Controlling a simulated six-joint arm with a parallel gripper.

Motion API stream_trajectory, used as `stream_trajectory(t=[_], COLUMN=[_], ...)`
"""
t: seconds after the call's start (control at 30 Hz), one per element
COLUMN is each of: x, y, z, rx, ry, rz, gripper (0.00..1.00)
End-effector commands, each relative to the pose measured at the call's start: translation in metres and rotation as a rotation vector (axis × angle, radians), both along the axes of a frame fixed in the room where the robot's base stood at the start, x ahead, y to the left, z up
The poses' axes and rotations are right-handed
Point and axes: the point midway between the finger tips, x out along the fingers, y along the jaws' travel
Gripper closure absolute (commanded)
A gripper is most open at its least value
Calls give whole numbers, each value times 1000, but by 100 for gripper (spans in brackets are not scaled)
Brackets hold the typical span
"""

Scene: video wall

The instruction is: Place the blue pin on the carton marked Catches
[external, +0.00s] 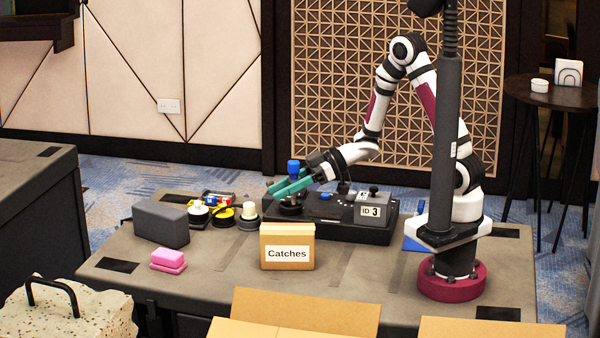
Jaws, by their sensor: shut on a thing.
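The carton marked Catches (264,248) stands on the front middle of the table, its white label facing the camera. My gripper (288,187), with teal fingers, is behind and above the carton, over the left end of the black device. It is shut on the blue pin (293,166), whose blue head sticks up above the fingers. The pin's lower part is hidden by the fingers. A dark round part (290,209) shows just below them; whether the pin touches it cannot be told.
A black device marked ID 3 (340,228) lies behind the carton. Several coloured pins and round bases (222,214) stand to its left. A grey box (160,224) and pink blocks (168,261) sit at the left. Open cardboard boxes (305,308) are at the front edge.

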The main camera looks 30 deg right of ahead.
Motion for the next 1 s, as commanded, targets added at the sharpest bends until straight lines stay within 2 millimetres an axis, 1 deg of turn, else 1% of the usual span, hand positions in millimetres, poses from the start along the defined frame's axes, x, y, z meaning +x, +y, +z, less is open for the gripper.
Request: stream_trajectory(t=[0.03, 0.1, 0.17, 0.23, 0.33, 0.4, 0.6, 0.73, 0.77, 0.9, 1.0], x=[-3, -5, -5, -5, -5, -4, -4, -4, -4, -4, -4], y=[10, 18, 22, 22, 22, 22, 22, 22, 22, 22, 22], z=[-6, -11, -19, -35, -51, -54, -54, -58, -57, -57, -57], rx=[0, 0, -1, -3, -1, 0, 1, 0, 0, 0, 0], ry=[3, 1, 3, 5, 3, -2, -2, -1, -1, -1, -1], rz=[4, 2, 0, -3, -2, -1, -1, -2, -2, -2, -2], gripper=[100, 100, 100, 100, 100, 100, 100, 100, 56, 31, 31])
